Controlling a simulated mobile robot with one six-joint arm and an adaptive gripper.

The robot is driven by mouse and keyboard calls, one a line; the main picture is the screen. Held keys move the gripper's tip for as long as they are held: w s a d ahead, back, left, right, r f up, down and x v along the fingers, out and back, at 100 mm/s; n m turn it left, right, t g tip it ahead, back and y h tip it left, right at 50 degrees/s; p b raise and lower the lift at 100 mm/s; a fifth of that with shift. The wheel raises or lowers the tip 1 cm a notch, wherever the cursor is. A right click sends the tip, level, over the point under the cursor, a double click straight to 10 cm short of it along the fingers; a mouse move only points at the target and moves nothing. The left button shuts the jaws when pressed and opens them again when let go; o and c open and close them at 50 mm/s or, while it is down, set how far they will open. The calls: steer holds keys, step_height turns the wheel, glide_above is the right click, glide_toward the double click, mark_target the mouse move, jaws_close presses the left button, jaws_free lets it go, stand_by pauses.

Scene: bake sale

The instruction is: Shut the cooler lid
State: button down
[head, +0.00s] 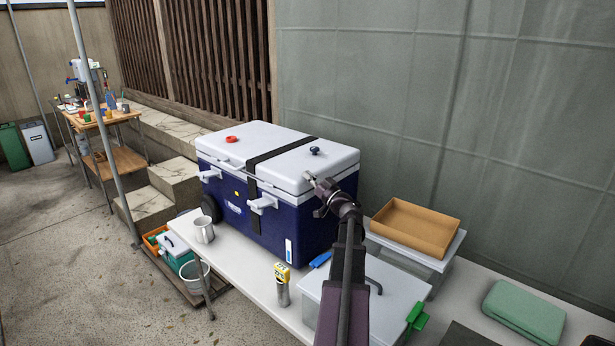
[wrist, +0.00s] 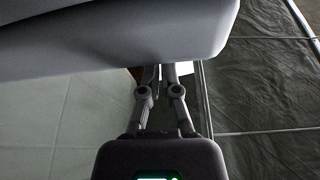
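The cooler (head: 280,223) stands on the white table, with a dark blue body and white handles on its front. Its white lid (head: 265,138) lies over the top, looking nearly level; I cannot tell whether a narrow gap is left under it. The lid has a red knob at left, a dark blue knob at right and a black strap. My gripper (head: 312,179) is at the lid's front right edge. In the wrist view my gripper (wrist: 164,72) has its fingers close together, with nothing seen between them, beside a pale slab (wrist: 110,40), apparently the lid. The fingertips are partly hidden.
A grey wall rises behind.

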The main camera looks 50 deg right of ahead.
steer(key=s+a, duration=0.1)
steer(key=s, duration=0.8)
steer(key=shift+s+r, duration=0.2)
steer(key=shift+r, duration=0.15)
stand_by(0.3)
stand_by(0.6)
steer(key=w+a+f+n+g+y+p, duration=0.1)
steer(key=w+a+f+g+y, duration=0.2)
steer(key=w+a, duration=0.5)
steer(key=w+a+f+n+g+y+p, duration=0.1)
steer(key=w+a+f+g+y, duration=0.25)
steer(key=a, duration=0.85)
steer(key=w+a+f+n+g+y+p, duration=0.2)
steer(key=w+a+f+g+y, duration=0.15)
steer(key=w+a, duration=0.5)
steer(key=s+a+f+g+h+p, duration=0.1)
steer(key=s+a+f+g+h, duration=0.1)
steer(key=a, duration=0.8)
steer(key=s+a+f+g+h+p, duration=0.2)
steer(key=a+g, duration=0.3)
steer(key=a, duration=0.6)
steer(key=s+a+f+m+g+h+p, duration=0.1)
steer(key=s+a+f+g+h, duration=0.1)
steer(key=a, duration=0.8)
steer(key=shift+s+a+f+g+h+p, duration=0.3)
steer(key=shift+s+g+h, duration=0.2)
steer(key=shift+s+g, duration=0.8)
